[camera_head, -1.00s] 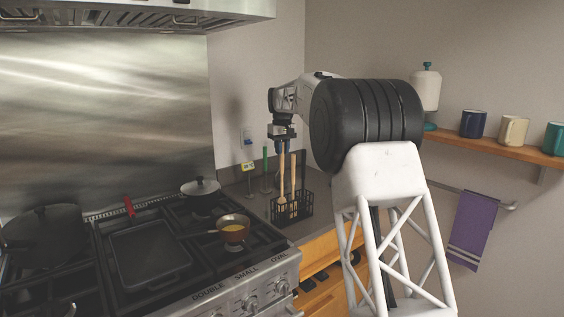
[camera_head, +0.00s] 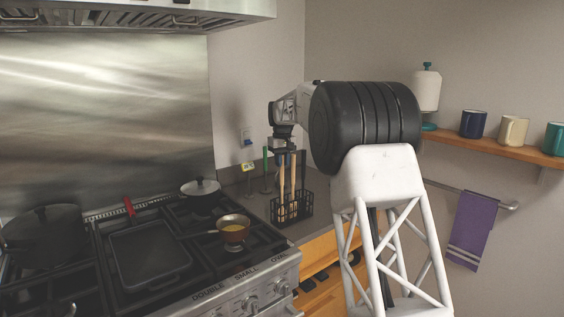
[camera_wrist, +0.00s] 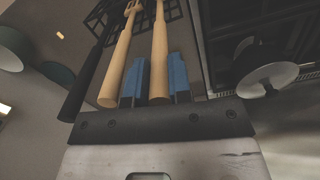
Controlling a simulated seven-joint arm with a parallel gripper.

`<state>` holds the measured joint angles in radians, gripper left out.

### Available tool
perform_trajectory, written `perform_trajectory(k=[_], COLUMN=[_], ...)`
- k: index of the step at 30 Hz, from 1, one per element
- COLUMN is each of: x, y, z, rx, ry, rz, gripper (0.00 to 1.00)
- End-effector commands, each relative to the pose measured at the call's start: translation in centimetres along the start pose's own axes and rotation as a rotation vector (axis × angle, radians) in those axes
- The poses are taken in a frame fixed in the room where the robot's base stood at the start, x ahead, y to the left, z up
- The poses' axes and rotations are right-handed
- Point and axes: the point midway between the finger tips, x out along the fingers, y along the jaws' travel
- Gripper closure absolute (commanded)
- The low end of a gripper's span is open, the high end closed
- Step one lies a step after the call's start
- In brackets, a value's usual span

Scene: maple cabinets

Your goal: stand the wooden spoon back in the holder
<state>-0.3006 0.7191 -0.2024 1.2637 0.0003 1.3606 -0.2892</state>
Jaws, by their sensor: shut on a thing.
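My gripper (camera_head: 284,147) points down above the black wire holder (camera_head: 305,208) on the counter right of the stove. In the wrist view its blue fingers (camera_wrist: 156,82) are shut on the wooden spoon's handle (camera_wrist: 159,45). The spoon (camera_head: 282,176) hangs upright, its lower part at the holder; whether it touches the bottom is hidden by the wires. A second wooden utensil (camera_head: 293,172) stands close to its right; in the wrist view this utensil (camera_wrist: 121,55) is just left of the fingers. The holder's bars (camera_wrist: 174,10) show at the top there.
A dark-handled utensil (camera_wrist: 85,85) is also close to the fingers.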

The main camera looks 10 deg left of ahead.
Motion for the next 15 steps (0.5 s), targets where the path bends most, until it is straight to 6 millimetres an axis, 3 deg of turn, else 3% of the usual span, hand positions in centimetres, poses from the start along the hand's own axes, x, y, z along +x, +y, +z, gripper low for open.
perform_trajectory(k=[11,12,15], x=[0.26,0.24,0.23], y=[0.00,0.00,0.00], z=[0.00,0.00,0.00], rx=[0.000,0.000,0.000], ry=[0.000,0.000,0.000], rz=[0.000,0.000,0.000], gripper=[1.00,0.76,0.61])
